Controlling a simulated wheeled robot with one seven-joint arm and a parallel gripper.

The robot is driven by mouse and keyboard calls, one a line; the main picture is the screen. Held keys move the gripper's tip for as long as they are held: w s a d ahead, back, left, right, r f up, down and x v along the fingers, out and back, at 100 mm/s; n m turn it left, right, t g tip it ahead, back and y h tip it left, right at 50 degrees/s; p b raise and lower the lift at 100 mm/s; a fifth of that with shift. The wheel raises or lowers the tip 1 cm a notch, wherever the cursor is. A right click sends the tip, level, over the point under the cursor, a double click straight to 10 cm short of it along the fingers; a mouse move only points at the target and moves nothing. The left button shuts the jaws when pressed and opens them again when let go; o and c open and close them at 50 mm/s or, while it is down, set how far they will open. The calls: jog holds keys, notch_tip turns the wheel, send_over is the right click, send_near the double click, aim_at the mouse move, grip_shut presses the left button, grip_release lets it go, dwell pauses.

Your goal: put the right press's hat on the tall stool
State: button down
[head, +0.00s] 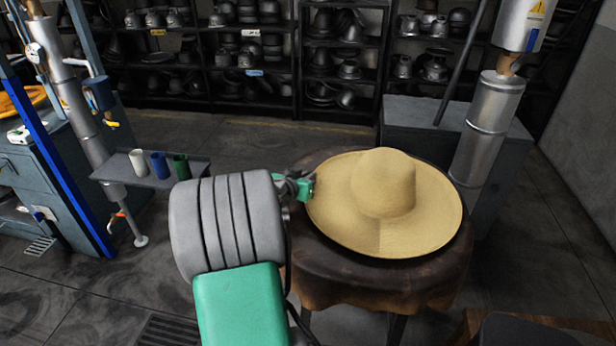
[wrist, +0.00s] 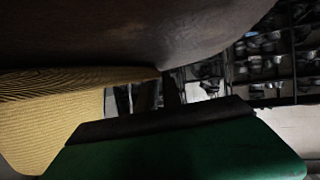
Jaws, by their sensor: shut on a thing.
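A wide-brimmed straw hat (head: 385,190) sits crown up over the round, dark leather-covered top of a stool (head: 350,278) in the head view. My gripper (head: 304,187) is at the hat's left brim edge, shut on the brim. In the wrist view the woven brim (wrist: 45,118) runs in from the left to the green finger of my gripper, and the dark stool top fills the upper part. Whether the brim's underside rests fully on the stool top is hidden.
A right press column (head: 487,125) stands behind the stool on a grey base. A left press (head: 70,90) has a small shelf with white, blue and green cups (head: 160,165). Racks of metal hat moulds (head: 245,50) line the back. A wooden surface (head: 540,328) is at front right.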

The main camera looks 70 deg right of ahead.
jog(key=c, duration=2)
grip_release()
jog(key=shift+f, duration=0.15)
jog(key=o, duration=0.5)
jog(key=shift+a+r, duration=0.1)
jog(key=shift+r, duration=0.15)
jog(key=b+v, duration=0.1)
jog(key=v, duration=1.1)
jog(key=shift+w, duration=0.15)
jog(key=w+a+f+n+t+y, duration=0.3)
jog(key=w+a+f+n+y, duration=0.1)
jog(key=w+a, duration=0.6)
jog(key=w+a+f+n+t+y, duration=0.1)
jog(key=w+a+n+y, duration=0.2)
jog(key=a, duration=0.6)
jog(key=w+a+f+n+t+y, duration=0.1)
jog(key=a+f+n+y, duration=0.2)
jog(key=a, duration=0.7)
jog(key=s+a+n+y, duration=0.1)
jog(key=a+n, duration=0.1)
jog(key=a, duration=0.3)
jog(key=s+a+n+g+y, duration=0.1)
jog(key=s+a+n, duration=0.1)
jog(key=a, duration=0.3)
jog(key=s+a+r+n+y, duration=0.1)
jog(key=a+n, duration=0.3)
jog(key=a, duration=0.1)
jog(key=shift+s+g+y, duration=0.3)
jog(key=shift+g, duration=0.1)
